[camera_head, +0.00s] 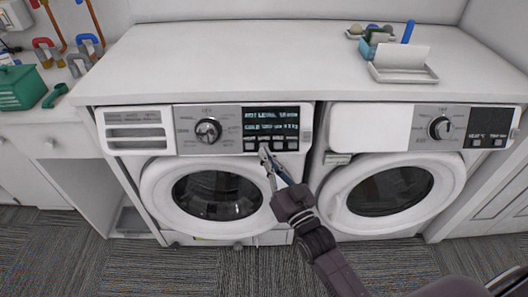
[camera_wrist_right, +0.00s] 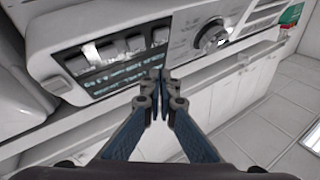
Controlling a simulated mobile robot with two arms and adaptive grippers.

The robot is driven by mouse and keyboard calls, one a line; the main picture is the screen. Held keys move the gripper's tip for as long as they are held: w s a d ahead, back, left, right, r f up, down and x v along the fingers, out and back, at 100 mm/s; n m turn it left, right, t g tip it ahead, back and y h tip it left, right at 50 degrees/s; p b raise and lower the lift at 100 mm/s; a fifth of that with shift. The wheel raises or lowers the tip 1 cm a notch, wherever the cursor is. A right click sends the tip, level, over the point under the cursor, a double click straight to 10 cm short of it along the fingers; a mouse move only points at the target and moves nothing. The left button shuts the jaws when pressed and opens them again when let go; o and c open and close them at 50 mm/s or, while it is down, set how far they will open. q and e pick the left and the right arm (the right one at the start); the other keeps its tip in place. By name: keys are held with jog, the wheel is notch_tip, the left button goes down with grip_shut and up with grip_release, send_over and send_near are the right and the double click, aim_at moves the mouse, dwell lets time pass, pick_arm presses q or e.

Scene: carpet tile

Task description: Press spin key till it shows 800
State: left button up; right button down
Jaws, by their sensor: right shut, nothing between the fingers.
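The left washer (camera_head: 217,190) has a dark display (camera_head: 271,115) with lit text too small to read surely. Contact cannot be told. In the right wrist view the shut fingertips (camera_wrist_right: 158,78) show in front of the panel, with the keys (camera_wrist_right: 108,51) and display (camera_wrist_right: 120,76) seen upside down. My left gripper is not in view.
A round knob (camera_head: 208,130) is left of the display. A second machine (camera_head: 390,190) stands at right with its own knob (camera_head: 440,127). The white countertop (camera_head: 240,60) above is mostly clear, with a tray (camera_head: 404,75) at right. A green toolbox (camera_head: 22,88) is at far left.

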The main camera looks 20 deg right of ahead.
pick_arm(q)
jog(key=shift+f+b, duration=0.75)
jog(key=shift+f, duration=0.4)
pick_arm(e)
jog(key=shift+w+d+f, duration=0.25)
jog(key=shift+w+f, duration=0.15)
jog(key=shift+w, duration=0.4)
jog(key=shift+w+d+f, duration=0.2)
jog(key=shift+w+f, duration=0.2)
jog(key=shift+w, duration=0.4)
jog(key=shift+w, duration=0.1)
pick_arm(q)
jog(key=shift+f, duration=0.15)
pick_arm(e)
jog(key=shift+w+d+f, duration=0.1)
jog(key=shift+w+f, duration=0.1)
jog(key=shift+w, duration=0.05)
